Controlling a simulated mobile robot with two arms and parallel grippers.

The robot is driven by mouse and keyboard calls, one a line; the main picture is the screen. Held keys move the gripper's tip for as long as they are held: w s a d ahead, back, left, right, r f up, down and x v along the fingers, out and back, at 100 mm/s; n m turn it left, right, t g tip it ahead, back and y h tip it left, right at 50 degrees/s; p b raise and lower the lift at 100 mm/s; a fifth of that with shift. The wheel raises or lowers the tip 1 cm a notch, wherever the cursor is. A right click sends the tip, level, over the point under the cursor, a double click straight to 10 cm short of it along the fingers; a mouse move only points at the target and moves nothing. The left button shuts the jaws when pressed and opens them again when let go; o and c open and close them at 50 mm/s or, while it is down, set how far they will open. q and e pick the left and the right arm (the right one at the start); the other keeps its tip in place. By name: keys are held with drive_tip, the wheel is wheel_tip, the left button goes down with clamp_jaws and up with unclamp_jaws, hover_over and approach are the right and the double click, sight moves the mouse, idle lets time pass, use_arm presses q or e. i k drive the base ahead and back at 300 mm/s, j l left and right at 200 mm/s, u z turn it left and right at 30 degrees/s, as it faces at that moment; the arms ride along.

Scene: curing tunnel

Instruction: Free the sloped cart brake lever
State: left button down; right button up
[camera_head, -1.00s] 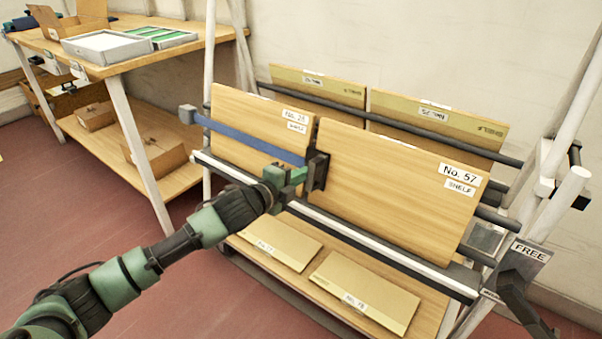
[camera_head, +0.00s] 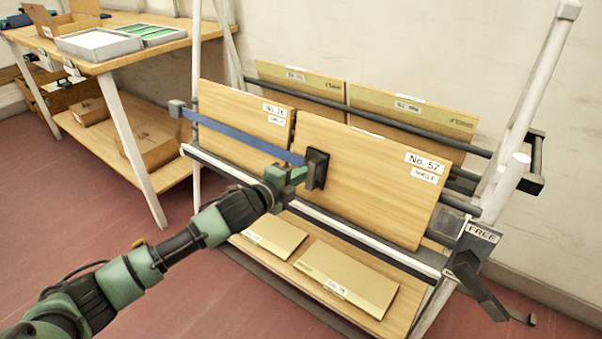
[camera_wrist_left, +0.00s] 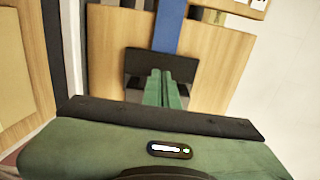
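The sloped cart (camera_head: 515,110) has a white frame and carries upright wooden boards. At its lower right, a dark angled lever (camera_head: 480,288) slopes down to the right below a grey plate marked FREE (camera_head: 482,232). My left gripper (camera_head: 298,175) is at the cart's front, away from the lever. Its green fingers are together in the wrist view (camera_wrist_left: 163,88), their tips at a dark pad (camera_head: 316,169) on the end of a blue strap (camera_head: 240,139). I cannot tell whether they grip a part of the pad. My right gripper is not in view.
The No. 57 board (camera_head: 385,190) stands behind the pad, with another board (camera_head: 240,105) on its left. Flat panels lie on the cart's lower shelf (camera_head: 300,262). A wooden workbench (camera_head: 150,48) with trays stands at the left. Red floor is open in front.

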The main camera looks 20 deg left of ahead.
sight(465, 265)
drive_tip(key=k+l, duration=0.1)
drive_tip(key=l, duration=0.3)
drive_tip(key=k+l, duration=0.1)
drive_tip(key=l, duration=0.25)
drive_tip(key=k+l, duration=0.1)
drive_tip(key=l, duration=0.3)
drive_tip(key=k+l+z, duration=0.1)
drive_tip(key=l, duration=0.3)
